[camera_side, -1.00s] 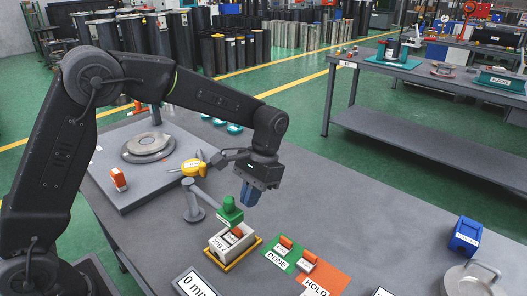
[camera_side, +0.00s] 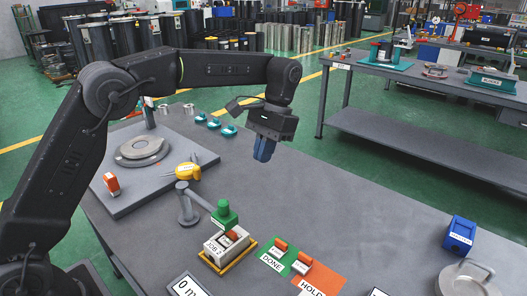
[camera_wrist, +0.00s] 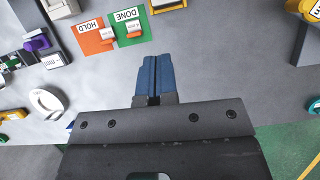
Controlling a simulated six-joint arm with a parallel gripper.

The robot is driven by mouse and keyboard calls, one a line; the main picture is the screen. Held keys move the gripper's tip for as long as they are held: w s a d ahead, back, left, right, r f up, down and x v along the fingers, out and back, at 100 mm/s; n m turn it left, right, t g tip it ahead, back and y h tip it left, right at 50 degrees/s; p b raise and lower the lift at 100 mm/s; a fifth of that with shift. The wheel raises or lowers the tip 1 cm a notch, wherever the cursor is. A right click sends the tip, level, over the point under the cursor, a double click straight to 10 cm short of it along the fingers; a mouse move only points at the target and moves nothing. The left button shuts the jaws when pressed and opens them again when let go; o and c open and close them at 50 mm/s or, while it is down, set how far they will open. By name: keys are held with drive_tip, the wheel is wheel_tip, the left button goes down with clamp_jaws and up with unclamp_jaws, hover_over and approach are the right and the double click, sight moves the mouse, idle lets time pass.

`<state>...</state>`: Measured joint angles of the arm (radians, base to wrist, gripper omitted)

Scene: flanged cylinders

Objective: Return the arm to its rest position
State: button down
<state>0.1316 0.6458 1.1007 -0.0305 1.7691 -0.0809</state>
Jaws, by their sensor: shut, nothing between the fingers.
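My gripper (camera_side: 263,149) is at the end of my raised arm, above the middle of the grey table (camera_side: 340,196). Its blue fingers point down and are pressed together with nothing between them. In the wrist view the closed fingers (camera_wrist: 155,76) show over bare tabletop. No object touches the gripper.
A box labelled JOB 2 (camera_side: 214,247) sits under a green-headed stand (camera_side: 224,213). Green DONE (camera_side: 272,262) and orange HOLD (camera_side: 325,279) mats hold orange-topped pieces. A flanged disc (camera_side: 142,150) and yellow tool (camera_side: 188,171) lie left. A blue box (camera_side: 460,236) stands right.

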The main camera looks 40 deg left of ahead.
drive_tip(key=s+a+r+t, duration=0.2)
drive_tip(key=s+r, duration=0.2)
drive_tip(key=s, duration=0.2)
drive_tip(key=s+a+r+t, duration=0.2)
drive_tip(key=s+r+t, duration=0.1)
drive_tip(key=s, duration=0.3)
drive_tip(key=s+a+f+t, duration=0.1)
drive_tip(key=s+f+t, duration=0.1)
drive_tip(key=s, duration=0.5)
drive_tip(key=s+a+f+t, duration=0.1)
drive_tip(key=s+f+t, duration=0.1)
drive_tip(key=s, duration=0.4)
drive_tip(key=shift+s+a+f+n+t, duration=0.3)
drive_tip(key=shift+s+a+f+t, duration=0.1)
drive_tip(key=shift+f, duration=0.1)
